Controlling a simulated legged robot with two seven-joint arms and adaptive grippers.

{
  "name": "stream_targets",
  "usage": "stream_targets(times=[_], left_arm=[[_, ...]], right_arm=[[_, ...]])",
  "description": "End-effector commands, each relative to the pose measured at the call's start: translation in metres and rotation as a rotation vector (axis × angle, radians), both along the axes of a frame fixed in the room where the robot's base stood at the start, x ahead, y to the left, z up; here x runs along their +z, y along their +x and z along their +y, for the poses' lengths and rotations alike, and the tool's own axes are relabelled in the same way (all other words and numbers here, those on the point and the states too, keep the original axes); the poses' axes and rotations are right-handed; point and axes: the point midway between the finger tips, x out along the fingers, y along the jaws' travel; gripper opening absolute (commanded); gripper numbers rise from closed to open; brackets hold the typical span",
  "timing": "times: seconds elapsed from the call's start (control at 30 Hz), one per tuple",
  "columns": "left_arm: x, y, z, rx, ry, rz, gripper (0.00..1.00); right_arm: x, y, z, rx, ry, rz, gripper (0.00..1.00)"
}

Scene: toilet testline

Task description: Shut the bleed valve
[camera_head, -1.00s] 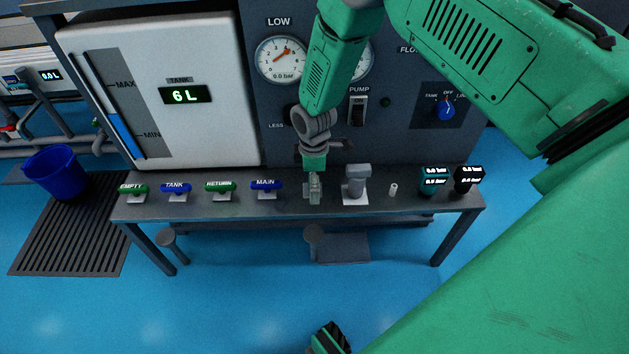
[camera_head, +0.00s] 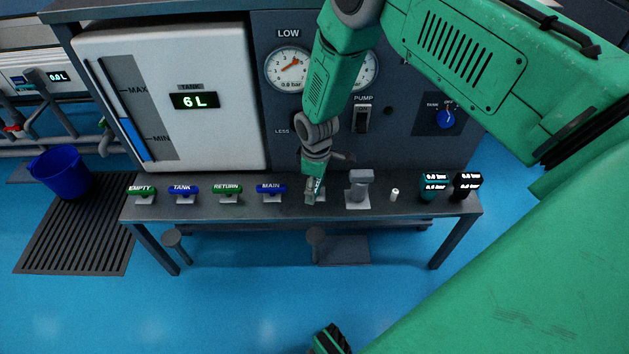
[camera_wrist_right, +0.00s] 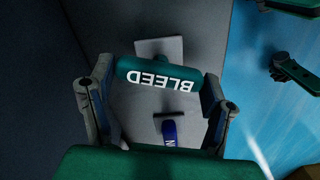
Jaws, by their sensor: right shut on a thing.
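The bleed valve handle (camera_wrist_right: 146,73) is a teal-green bar with white BLEED lettering, upside down in the right wrist view. It lies crosswise between the two fingers of my right gripper (camera_wrist_right: 160,85), which is shut on it. A pale base plate (camera_wrist_right: 160,46) shows beyond the handle. In the head view my right gripper (camera_head: 312,192) is tilted over the bench, right of the MAIN valve; it hides most of the bleed valve there.
Valve handles EMPTY (camera_head: 141,191), TANK (camera_head: 183,190), RETURN (camera_head: 227,189) and MAIN (camera_head: 271,189) stand left on the bench (camera_head: 240,211). A grey fixture (camera_head: 360,187), a small white cylinder (camera_head: 395,194) and two readouts (camera_head: 434,187) stand right.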

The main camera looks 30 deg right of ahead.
Motion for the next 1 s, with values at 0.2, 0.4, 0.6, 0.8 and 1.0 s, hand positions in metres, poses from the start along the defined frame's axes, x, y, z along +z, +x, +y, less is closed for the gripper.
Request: stream_targets(times=[0.2,0.4,0.6,0.8,1.0], left_arm=[[0.013,0.000,0.000,0.000,0.000,0.000,0.75],[0.021,0.000,0.000,0.000,0.000,0.000,0.75],[0.026,0.000,0.000,0.000,0.000,0.000,0.75],[0.031,0.000,0.000,0.000,0.000,0.000,0.75],[0.034,0.000,0.000,0.000,0.000,0.000,0.75]], right_arm=[[-0.001,-0.005,-0.003,-0.209,-0.005,0.012,0.43],[-0.002,-0.006,-0.003,-0.398,-0.007,0.013,0.43],[-0.002,-0.007,-0.003,-0.589,-0.008,0.013,0.43],[-0.003,-0.007,-0.002,-0.777,-0.009,0.013,0.43],[-0.003,-0.008,-0.001,-0.951,-0.009,0.013,0.43]])
